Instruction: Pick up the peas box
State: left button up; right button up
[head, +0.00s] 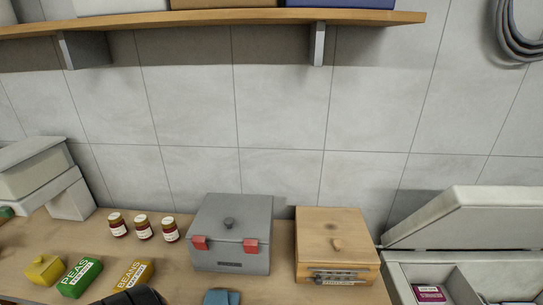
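The peas box (80,277) is a green carton with white "PEAS" lettering. It lies on the wooden table at the lower left in the head view, between a yellow block-shaped item and a yellow-brown beans box (134,274). A black part at the bottom edge, just below the beans box, looks like part of one of my arms. I cannot tell which arm it is, and no fingertips show. Neither gripper can be made out. Nothing is seen touching the peas box.
A yellow item (44,269) stands left of the peas box. Several small jars (143,228) stand behind. A grey lidded box (231,235) with red latches and a wooden box (336,247) stand to the right. An open white container (465,262) is at far right. A shelf (210,22) hangs above.

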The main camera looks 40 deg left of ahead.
aim_at(73, 286)
jog(key=u, duration=3.05)
jog(key=i+j, duration=0.2)
jog(key=j, duration=0.2)
jog(key=i+j, duration=0.25)
jog(key=j, duration=0.2)
